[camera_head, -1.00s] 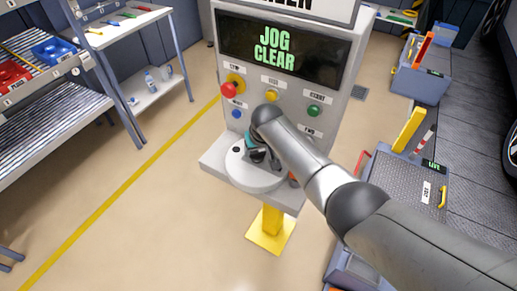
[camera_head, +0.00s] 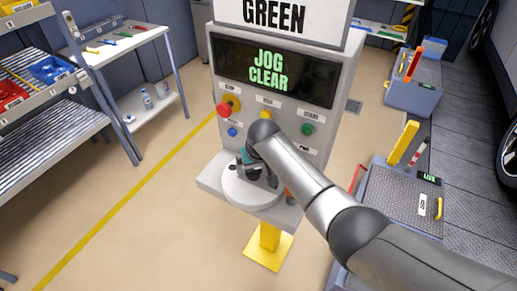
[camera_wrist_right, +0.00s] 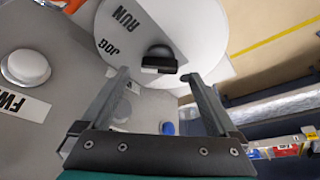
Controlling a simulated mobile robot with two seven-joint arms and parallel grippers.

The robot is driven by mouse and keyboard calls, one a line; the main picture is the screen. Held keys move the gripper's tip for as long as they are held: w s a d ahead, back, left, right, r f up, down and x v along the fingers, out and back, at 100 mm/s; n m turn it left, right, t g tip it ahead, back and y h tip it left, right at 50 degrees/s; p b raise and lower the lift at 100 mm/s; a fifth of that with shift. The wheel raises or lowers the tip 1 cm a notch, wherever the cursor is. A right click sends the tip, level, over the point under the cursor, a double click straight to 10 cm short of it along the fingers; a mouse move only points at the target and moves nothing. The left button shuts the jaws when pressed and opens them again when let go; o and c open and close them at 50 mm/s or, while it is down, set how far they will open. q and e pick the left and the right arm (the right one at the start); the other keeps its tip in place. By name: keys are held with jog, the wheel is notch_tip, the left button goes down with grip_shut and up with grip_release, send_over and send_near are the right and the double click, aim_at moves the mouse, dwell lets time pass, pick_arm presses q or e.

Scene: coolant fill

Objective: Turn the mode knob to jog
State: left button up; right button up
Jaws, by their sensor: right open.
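The mode knob's black handle (camera_wrist_right: 160,58) sits on a pale round dial marked RUN and JOG in the right wrist view. The dial (camera_head: 247,199) also shows on the console's shelf in the head view. My right gripper (camera_wrist_right: 158,78) is open, its two fingers on either side of the line to the handle. The handle appears just beyond the fingertips, with no clear contact. In the head view my right gripper (camera_head: 257,168) is over the dial, and its wrist hides part of it. The console display (camera_head: 270,70) reads JOG CLEAR. My left gripper is out of view.
The console has a red stop button (camera_head: 223,110), a blue button (camera_head: 232,132) and a green start button (camera_head: 307,130). A shelf with tools (camera_head: 120,42) stands at left, and a grey cart (camera_head: 400,190) at right. The floor left of the console is open.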

jog(key=p+v, duration=0.1)
jog(key=v, duration=1.2)
jog(key=shift+p, duration=0.4)
jog(key=shift+f, duration=0.1)
jog(key=s+d+f, duration=0.3)
jog(key=s, duration=0.4)
jog(key=s+d+f, duration=0.3)
jog(key=s+f, duration=0.1)
jog(key=s, duration=0.2)
jog(key=s+d+r+m+h, duration=0.1)
jog(key=s+d, duration=0.8)
jog(key=s, duration=0.5)
jog(key=s+f+g+b, duration=0.25)
jog(key=f+b, duration=0.95)
jog(key=f, duration=2.3)
jog(key=s+d+f+b, duration=0.1)
jog(key=s+f+b, duration=0.3)
jog(key=s+f, duration=0.3)
jog(key=s+d+f+b, duration=0.2)
jog(key=s+f+b, duration=0.3)
jog(key=f, duration=1)
jog(key=s, duration=0.3)
jog(key=shift+s+g, duration=0.25)
jog(key=shift+g, duration=0.1)
